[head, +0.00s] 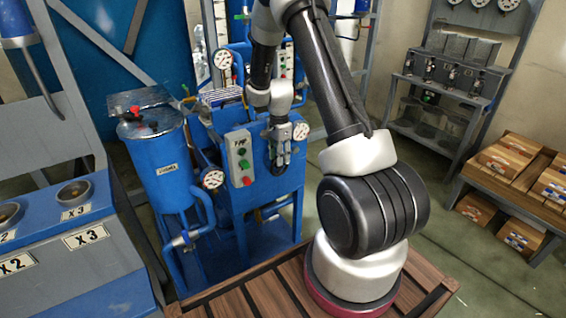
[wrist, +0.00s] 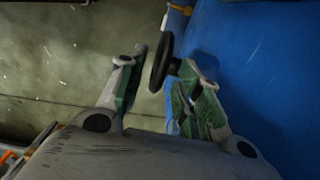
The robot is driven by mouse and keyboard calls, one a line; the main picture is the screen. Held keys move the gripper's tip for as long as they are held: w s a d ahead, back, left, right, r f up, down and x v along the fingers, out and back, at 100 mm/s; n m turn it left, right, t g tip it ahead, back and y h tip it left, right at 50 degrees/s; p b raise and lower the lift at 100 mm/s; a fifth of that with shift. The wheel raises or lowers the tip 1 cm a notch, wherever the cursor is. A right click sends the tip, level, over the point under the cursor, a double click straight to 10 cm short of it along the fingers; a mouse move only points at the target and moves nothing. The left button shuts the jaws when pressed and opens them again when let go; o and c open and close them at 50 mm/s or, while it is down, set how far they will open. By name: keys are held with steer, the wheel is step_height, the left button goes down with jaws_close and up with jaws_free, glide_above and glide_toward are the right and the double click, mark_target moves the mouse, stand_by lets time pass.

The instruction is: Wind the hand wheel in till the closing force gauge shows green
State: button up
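The hand wheel (wrist: 161,62) is a dark disc seen nearly edge-on in the wrist view, beside the blue machine. My gripper (wrist: 163,66) has its green-padded fingers apart, one on each side of the wheel near the tips. A gap shows on the left side of the wheel; contact on the right side is unclear. In the head view my gripper (head: 283,160) points down in front of the blue cabinet (head: 262,205) and largely hides the wheel. A white-faced gauge (head: 300,131) sits just right of my gripper; its needle and colours are too small to read.
A control panel (head: 240,158) with green and red buttons is left of my gripper. A blue tank (head: 160,165) with a gauge (head: 213,179) at its lower right stands further left. Another gauge (head: 223,59) is behind. Shelves with boxes (head: 503,158) stand at right.

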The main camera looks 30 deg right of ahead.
mark_target(281, 175)
steer(key=shift+f, duration=1.55)
jaws_close()
steer(key=shift+d+y, duration=0.25)
steer(key=shift+y, duration=0.25)
steer(key=shift+d+y, duration=0.2)
steer(key=shift+y, duration=1.6)
jaws_free()
